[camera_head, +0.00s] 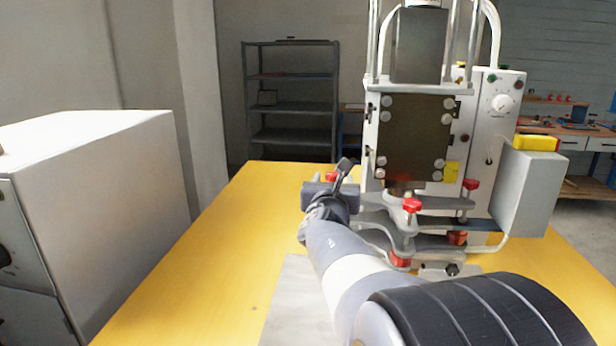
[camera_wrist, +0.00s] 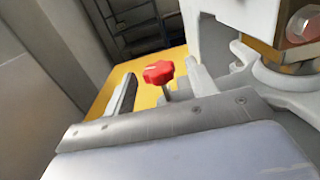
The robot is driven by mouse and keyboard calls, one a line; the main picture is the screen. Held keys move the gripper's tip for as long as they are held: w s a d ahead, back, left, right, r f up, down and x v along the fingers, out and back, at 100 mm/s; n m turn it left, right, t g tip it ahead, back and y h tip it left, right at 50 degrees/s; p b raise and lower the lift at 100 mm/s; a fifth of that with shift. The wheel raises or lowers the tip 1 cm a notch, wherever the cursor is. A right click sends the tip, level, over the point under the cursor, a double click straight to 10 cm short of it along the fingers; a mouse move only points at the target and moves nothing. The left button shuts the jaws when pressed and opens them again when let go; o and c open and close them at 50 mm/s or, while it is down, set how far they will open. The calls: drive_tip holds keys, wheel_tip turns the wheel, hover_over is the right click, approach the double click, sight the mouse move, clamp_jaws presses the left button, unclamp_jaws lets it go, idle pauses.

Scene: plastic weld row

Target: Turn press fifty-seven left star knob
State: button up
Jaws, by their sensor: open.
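The press (camera_head: 415,140) stands on the yellow table, with red star knobs at its base. The left star knob (camera_head: 331,176) shows at the press's left side, partly hidden by my gripper (camera_head: 325,184). In the wrist view a red star knob (camera_wrist: 158,72) on a thin stem stands upright between the two fingers of my gripper (camera_wrist: 161,72). The fingers are open, one on each side of it, with visible gaps, and nothing is held. The knob's lower stem is hidden behind the gripper body.
A large white cabinet (camera_head: 95,200) stands at the left. The yellow table (camera_head: 215,245) is clear between them. Grey shelves (camera_head: 290,95) stand behind.

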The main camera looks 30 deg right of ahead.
sight(334, 175)
drive_tip(key=shift+x, duration=1.95)
drive_tip(key=c, duration=1)
drive_tip(key=shift+o, duration=0.2)
